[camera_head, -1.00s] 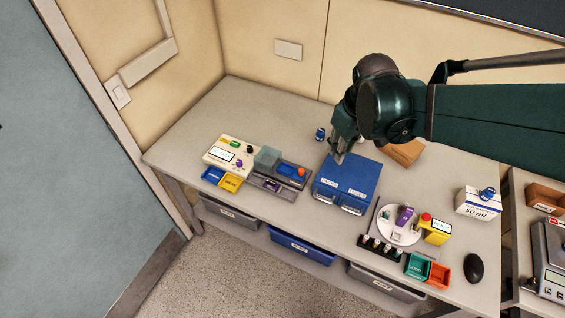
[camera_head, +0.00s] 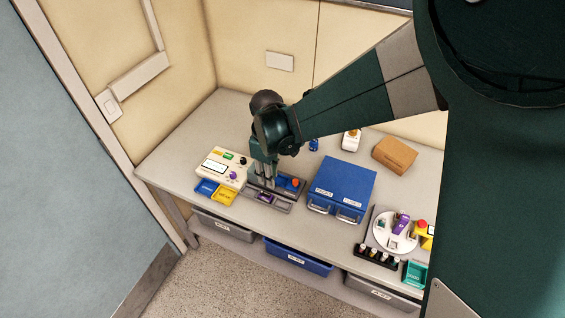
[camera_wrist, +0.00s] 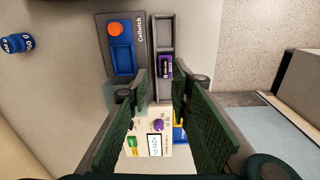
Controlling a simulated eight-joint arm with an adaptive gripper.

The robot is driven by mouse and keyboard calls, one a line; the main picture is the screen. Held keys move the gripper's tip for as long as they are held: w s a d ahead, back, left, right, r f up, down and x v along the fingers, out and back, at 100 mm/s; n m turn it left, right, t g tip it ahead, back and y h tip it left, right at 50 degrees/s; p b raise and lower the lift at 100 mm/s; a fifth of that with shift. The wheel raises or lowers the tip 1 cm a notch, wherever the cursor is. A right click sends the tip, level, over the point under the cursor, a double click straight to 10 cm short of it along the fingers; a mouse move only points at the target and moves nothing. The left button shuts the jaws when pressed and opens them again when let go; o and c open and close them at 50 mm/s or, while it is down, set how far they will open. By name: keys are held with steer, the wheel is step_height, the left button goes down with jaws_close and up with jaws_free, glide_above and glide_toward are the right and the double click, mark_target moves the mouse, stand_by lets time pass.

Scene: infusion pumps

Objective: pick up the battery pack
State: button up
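A small dark block with a purple face (camera_head: 264,198), which looks like the battery pack, lies in a narrow grey tray (camera_head: 281,207) at the bench's front. In the wrist view the purple block (camera_wrist: 165,68) sits partway along the tray, with white print on it too small to read. My gripper (camera_head: 265,184) points down over the tray and the dock behind it. In the wrist view my gripper (camera_wrist: 159,80) is open, its two green fingers apart, with the block showing between and beyond the tips. I see nothing held. The gap between tips and block is hard to judge.
A grey dock with a blue recess and orange knob (camera_wrist: 116,28) adjoins the tray. A cream device (camera_head: 220,165) and blue and yellow bins (camera_head: 226,196) stand left. A blue drawer cabinet (camera_head: 345,185) stands right, a cardboard box (camera_head: 394,155) behind it.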

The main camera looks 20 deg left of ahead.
mark_target(264, 193)
steer(key=shift+s+a+f+n, duration=0.15)
steer(key=shift+s+a+f, duration=0.15)
steer(key=shift+a+f, duration=0.25)
steer(key=shift+s+a+f+n, duration=0.15)
steer(key=shift+s+a+f, duration=0.1)
steer(key=shift+a+f, duration=0.25)
steer(key=shift+f, duration=1.25)
steer(key=shift+f, duration=0.1)
steer(key=shift+w+f, duration=0.1)
steer(key=shift+f, duration=2.45)
steer(key=shift+c, duration=0.6)
steer(key=c, duration=0.4)
